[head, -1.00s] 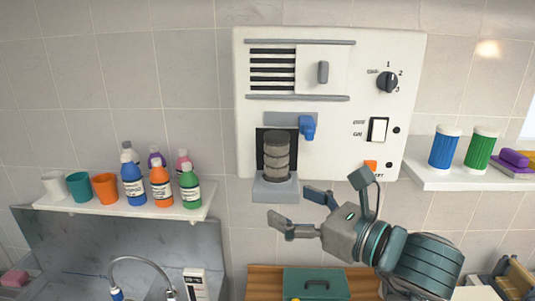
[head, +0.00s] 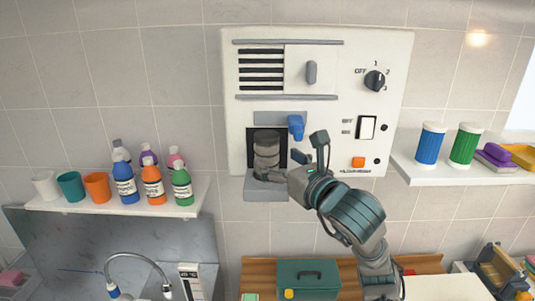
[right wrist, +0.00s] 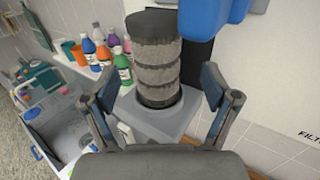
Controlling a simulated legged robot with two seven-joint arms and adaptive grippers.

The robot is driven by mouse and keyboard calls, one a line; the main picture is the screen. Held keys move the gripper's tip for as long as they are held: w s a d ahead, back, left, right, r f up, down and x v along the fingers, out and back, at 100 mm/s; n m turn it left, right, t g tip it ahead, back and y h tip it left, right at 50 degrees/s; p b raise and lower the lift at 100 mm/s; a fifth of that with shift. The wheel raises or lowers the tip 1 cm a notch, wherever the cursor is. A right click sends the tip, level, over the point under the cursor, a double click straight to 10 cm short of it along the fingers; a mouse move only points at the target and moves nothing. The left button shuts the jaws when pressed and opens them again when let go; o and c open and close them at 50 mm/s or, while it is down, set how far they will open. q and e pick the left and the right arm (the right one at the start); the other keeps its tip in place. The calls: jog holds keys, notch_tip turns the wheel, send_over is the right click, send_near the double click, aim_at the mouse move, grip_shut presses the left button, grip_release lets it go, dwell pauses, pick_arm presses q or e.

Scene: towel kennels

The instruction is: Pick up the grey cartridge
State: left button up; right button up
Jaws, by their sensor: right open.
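The grey cartridge (head: 266,152) stands upright in the dark recess of the white wall unit, on a small grey ledge (head: 262,186). In the right wrist view the cartridge (right wrist: 156,62) shows dark ridged bands and a dark cap. My right gripper (head: 282,166) is open at the cartridge's lower part. In the right wrist view its fingers (right wrist: 154,90) are spread to the left and right of the cartridge, with gaps visible on both sides. My left gripper is not in view.
A blue lever (head: 296,127) sits just above and right of the cartridge, and looms close in the right wrist view (right wrist: 215,15). A shelf (head: 120,205) with cups and bottles is at left. Another shelf (head: 465,174) holds a blue canister (head: 430,143) and a green canister (head: 465,144). A green toolbox (head: 310,279) is below.

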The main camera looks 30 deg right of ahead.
aim_at(264, 156)
jog(key=w, duration=0.1)
jog(key=w+p, duration=0.1)
jog(key=w, duration=0.2)
jog(key=shift+w+d+f, duration=0.1)
jog(key=shift+f, duration=0.15)
jog(key=shift+w, duration=0.25)
jog(key=shift+a, duration=0.5)
jog(key=shift+s+a, duration=0.1)
jog(key=c, duration=1.3)
jog(key=shift+d, duration=0.35)
jog(key=shift+c, duration=0.2)
